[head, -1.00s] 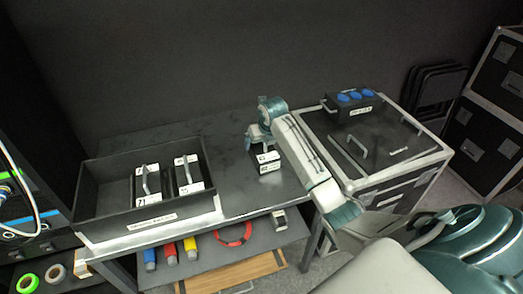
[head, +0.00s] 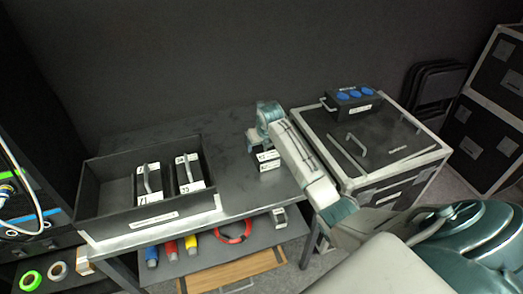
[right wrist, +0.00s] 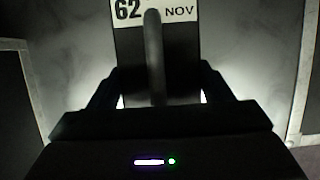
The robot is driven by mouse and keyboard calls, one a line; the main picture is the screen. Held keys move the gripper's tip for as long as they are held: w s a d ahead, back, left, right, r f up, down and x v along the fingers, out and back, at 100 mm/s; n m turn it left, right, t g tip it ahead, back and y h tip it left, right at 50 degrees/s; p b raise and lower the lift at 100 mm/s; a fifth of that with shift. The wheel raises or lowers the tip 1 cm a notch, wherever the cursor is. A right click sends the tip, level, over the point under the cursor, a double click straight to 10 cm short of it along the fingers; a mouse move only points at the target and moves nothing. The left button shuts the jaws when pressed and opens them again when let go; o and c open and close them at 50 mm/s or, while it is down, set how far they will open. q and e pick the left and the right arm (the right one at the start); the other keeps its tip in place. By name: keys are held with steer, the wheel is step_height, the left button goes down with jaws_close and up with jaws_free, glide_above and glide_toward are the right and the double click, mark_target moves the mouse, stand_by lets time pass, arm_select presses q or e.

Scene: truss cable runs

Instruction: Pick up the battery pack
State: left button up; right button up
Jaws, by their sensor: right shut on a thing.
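A black battery pack (head: 257,162) with white labels stands on the dark table near its right end. My right gripper (head: 257,143) is over its top, shut on its handle. In the right wrist view the battery pack (right wrist: 180,60) shows its grey handle (right wrist: 155,55) running down between my dark fingers (right wrist: 157,100). Its label reads 62 and NOV. Whether its base touches the table is unclear. My left gripper is not in view.
A black tray (head: 150,218) on the table's left holds two more labelled packs with handles (head: 148,185) (head: 190,175). A flight case (head: 400,150) stands at the right with a blue-socketed box (head: 353,103) on top. Bare table (head: 228,180) lies between tray and pack.

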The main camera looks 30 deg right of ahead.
steer(key=shift+w+r, duration=0.1)
steer(key=shift+d+r, duration=0.1)
steer(key=shift+r, duration=0.1)
step_height(320, 180, up, 2)
steer(key=shift+w+r+b, duration=0.1)
steer(key=shift+b, duration=0.55)
steer(key=shift+r, duration=0.45)
steer(key=s+a+r+b, duration=0.1)
steer(key=s+a+b, duration=0.2)
steer(key=s+a, duration=0.7)
steer(key=shift+s+a+r, duration=0.2)
steer(key=shift+s+a, duration=0.2)
steer(key=shift+s, duration=0.7)
